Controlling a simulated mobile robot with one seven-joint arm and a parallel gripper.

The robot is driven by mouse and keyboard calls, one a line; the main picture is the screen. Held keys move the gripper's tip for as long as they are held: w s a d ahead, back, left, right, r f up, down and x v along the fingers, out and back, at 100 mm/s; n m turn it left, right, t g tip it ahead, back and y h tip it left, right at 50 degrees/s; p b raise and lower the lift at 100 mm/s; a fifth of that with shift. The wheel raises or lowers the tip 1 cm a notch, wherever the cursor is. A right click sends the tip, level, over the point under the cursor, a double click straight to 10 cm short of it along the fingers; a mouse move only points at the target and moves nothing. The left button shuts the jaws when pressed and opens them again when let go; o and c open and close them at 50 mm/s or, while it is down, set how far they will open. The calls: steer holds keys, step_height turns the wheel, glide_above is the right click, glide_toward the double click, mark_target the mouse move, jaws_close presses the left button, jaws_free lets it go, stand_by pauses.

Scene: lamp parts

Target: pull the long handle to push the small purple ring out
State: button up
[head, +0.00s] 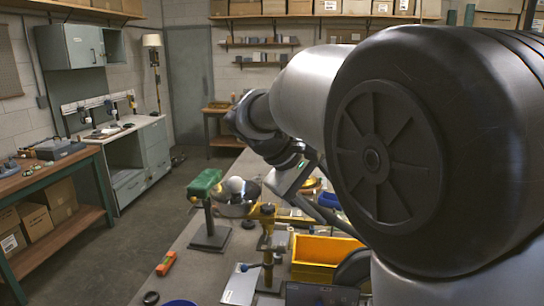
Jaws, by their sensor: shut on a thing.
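My gripper (292,180) shows only in part below my wrist, with a small green light on it. My arm hides much of it, and the contact at its fingertips is not clear. It is shut on what appears to be the long handle. A yellow brass-coloured upright tool (267,240) stands on the bench just left of and below my gripper. A bar runs from near its top to the right, towards the area under my gripper. I cannot make out the small purple ring.
A yellow bin (322,252) stands at right. An orange tool (166,263) lies at the bench's left. My arm fills the right side.

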steer(key=shift+w+a+r, duration=0.1)
steer(key=shift+a+r, duration=0.15)
steer(key=shift+r, duration=0.6)
steer(key=a+f+p+v, duration=0.2)
steer(key=a+v, duration=0.1)
steer(key=v, duration=1.3)
stand_by(0.7)
